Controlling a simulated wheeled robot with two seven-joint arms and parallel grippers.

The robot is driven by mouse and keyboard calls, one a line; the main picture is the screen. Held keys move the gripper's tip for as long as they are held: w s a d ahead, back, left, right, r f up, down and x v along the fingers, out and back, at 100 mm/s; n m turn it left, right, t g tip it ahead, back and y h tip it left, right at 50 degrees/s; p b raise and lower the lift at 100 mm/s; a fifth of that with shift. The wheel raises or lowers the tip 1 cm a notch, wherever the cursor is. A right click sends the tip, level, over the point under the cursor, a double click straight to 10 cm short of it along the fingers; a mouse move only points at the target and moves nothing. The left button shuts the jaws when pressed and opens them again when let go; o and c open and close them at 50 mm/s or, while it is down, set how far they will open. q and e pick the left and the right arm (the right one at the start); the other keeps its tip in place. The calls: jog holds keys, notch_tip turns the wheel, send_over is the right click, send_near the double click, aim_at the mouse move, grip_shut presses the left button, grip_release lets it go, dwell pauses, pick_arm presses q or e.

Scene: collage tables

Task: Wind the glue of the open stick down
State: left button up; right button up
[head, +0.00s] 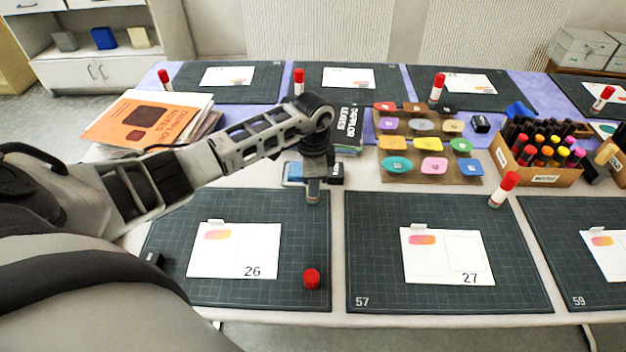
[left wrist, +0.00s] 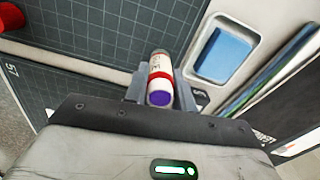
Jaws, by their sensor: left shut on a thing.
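The open glue stick (left wrist: 160,88) is white with a red band and a purple end, and that end faces the wrist camera. My left gripper (left wrist: 158,90) is shut on it, with one finger on each side. In the head view my left gripper (head: 313,192) points down at the back edge of the mat with card 26, and the stick is hard to make out there. A loose red cap (head: 311,279) stands on that mat, in front of the gripper. How far the glue sticks out is not clear. My right gripper is not in view.
Card 26 (head: 234,250) and card 27 (head: 447,256) lie on dark mats. A blue pad in a tray (head: 293,172) is just behind the gripper. A capped glue stick (head: 503,189), a marker box (head: 540,172) and coloured shapes (head: 433,165) stand to the right.

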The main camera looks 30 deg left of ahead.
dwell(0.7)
pick_arm(q)
jog(key=o, duration=1.5)
jog(key=shift+r, duration=0.1)
jog(key=shift+r, duration=3.75)
